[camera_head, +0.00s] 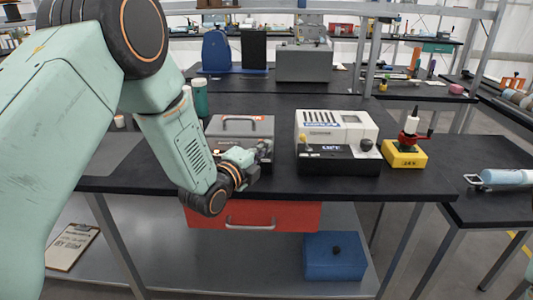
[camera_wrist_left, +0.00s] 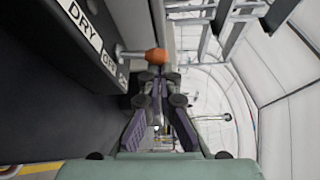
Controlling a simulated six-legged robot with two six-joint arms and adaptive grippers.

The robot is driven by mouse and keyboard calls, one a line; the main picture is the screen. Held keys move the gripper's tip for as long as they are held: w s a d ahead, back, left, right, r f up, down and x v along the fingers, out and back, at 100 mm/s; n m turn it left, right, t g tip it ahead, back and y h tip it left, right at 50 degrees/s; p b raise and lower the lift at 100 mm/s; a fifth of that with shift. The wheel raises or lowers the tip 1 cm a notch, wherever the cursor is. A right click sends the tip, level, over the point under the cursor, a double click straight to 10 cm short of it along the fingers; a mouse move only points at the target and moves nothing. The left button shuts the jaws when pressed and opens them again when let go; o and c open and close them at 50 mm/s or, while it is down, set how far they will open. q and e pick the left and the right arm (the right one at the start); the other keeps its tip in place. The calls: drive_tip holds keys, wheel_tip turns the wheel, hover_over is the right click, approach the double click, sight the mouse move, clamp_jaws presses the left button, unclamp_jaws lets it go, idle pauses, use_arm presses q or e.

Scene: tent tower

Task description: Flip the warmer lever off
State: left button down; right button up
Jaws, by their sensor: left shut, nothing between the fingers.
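In the left wrist view, a lever with an orange knob (camera_wrist_left: 156,56) sticks out on a thin metal shaft from a dark panel (camera_wrist_left: 60,80). The panel carries white labels reading DRY, OFF and, partly cut off, ON. The shaft meets the panel close to the OFF and ON labels. My left gripper (camera_wrist_left: 157,76) is shut and empty, its tips right by the knob; I cannot tell if they touch. In the head view, my left gripper (camera_head: 262,150) is at the right front of a grey box with a handle (camera_head: 240,125). The lever is not distinguishable there.
A white and black machine (camera_head: 340,125) with a yellow lever stands just right of my left gripper. A yellow-based red press (camera_head: 404,153) is further right. A green bottle (camera_head: 200,98) stands behind my arm. A red drawer (camera_head: 280,215) hangs below the bench edge.

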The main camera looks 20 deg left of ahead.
use_arm(q)
drive_tip(key=n+b, duration=0.1)
drive_tip(key=a+n+t, duration=0.1)
drive_tip(key=n+t+b, duration=0.1)
drive_tip(key=n, duration=0.1)
drive_tip(key=shift+s+a+b, duration=0.25)
drive_tip(key=shift+a+b, duration=0.05)
drive_tip(key=shift+b, duration=0.05)
drive_tip(key=shift+a+r+n+t, duration=0.1)
drive_tip(key=shift+a+n+t, duration=0.1)
drive_tip(key=shift+n, duration=0.3)
drive_tip(key=shift+a+n+t, duration=0.1)
drive_tip(key=shift+n+t, duration=0.1)
drive_tip(key=shift+n, duration=0.3)
use_arm(e)
wheel_tip(320, 180, down, 4)
drive_tip(key=shift+a+r, duration=0.1)
drive_tip(key=shift+r, duration=0.1)
use_arm(q)
drive_tip(key=shift+d+r, duration=0.1)
